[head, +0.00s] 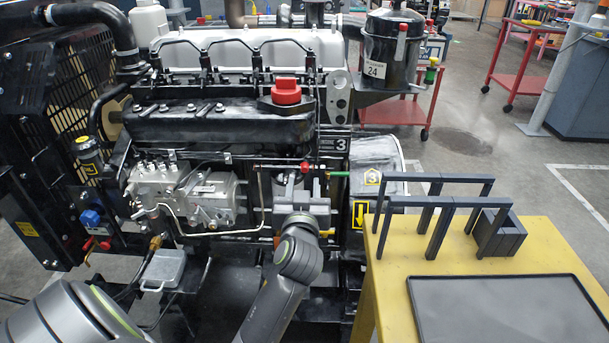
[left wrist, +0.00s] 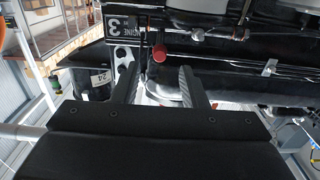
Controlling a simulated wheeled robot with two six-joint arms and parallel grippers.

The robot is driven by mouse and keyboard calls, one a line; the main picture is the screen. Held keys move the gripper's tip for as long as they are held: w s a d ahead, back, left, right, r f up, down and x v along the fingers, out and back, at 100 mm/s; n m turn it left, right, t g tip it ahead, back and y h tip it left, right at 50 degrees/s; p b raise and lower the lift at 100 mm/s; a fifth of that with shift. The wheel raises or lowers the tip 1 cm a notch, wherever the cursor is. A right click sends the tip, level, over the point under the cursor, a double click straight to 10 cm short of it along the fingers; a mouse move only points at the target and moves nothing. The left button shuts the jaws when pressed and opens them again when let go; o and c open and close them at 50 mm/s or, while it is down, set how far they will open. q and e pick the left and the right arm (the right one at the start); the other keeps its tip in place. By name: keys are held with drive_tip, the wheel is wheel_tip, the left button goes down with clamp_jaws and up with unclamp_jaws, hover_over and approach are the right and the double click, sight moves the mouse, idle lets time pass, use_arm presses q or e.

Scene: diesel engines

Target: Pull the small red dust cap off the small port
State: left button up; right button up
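The small red dust cap (head: 306,166) sits on the dark side of the engine, left of the "ENGINE 3" label. It also shows in the left wrist view (left wrist: 160,52), upside down, beyond the fingertips and roughly between them. My left gripper (head: 297,184) is just below the cap in the head view, its fingers pointing toward the engine. In the left wrist view the fingers (left wrist: 157,76) stand apart with nothing between them, so it is open and empty. The small port behind the cap is hidden. My right gripper is in neither view.
A larger red cap (head: 286,92) sits on top of the engine. A green part (head: 335,174) juts out right of the red cap. A yellow table (head: 470,260) with dark frames (head: 440,205) and a black tray (head: 510,308) stands at the right. Pipes and pumps crowd the left.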

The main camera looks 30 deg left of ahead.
sight(305, 170)
use_arm(q)
drive_tip(key=shift+x, duration=2.45)
drive_tip(key=shift+c, duration=0.3)
clamp_jaws()
drive_tip(key=v, duration=0.6)
